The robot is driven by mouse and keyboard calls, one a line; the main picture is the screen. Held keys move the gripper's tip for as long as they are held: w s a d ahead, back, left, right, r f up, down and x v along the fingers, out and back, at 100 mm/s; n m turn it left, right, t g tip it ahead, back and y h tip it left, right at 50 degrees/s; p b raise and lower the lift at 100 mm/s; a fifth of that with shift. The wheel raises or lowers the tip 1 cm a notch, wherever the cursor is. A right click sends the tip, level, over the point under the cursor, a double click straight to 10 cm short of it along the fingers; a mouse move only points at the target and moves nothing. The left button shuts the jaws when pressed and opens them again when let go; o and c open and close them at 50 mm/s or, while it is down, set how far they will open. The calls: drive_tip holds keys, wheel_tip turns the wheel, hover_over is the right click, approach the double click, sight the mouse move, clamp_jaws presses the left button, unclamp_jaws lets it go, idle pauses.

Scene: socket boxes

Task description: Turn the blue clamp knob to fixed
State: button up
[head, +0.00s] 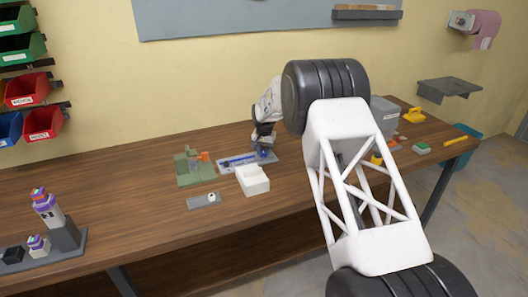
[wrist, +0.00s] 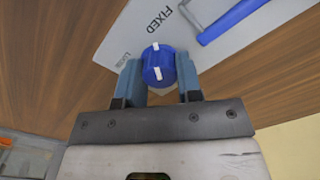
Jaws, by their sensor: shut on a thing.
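The blue clamp knob (wrist: 158,65) is round with white marks and stands on a grey plate (wrist: 128,42) in the wrist view. The plate carries the printed word FIXED and a smaller word near the knob. My gripper (wrist: 158,76) is shut on the knob, one finger on each side. In the head view my gripper (head: 264,142) is over the right end of the plate (head: 236,161). The knob is small and partly hidden there. A blue bar (wrist: 232,20) lies on the plate beside the knob.
A white open box (head: 253,181) stands just in front of the plate. A green fixture (head: 192,172) is to the left and a small grey block (head: 204,201) is nearer the front. A grey box (head: 384,115) stands farther right. The table's front middle is clear.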

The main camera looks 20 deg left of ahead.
sight(264, 151)
drive_tip(key=shift+r+m, duration=0.1)
drive_tip(key=shift+m, duration=0.7)
drive_tip(key=o, duration=0.9)
drive_tip(key=shift+o, duration=0.2)
drive_tip(key=shift+r, duration=3.85)
drive_tip(key=shift+r, duration=0.1)
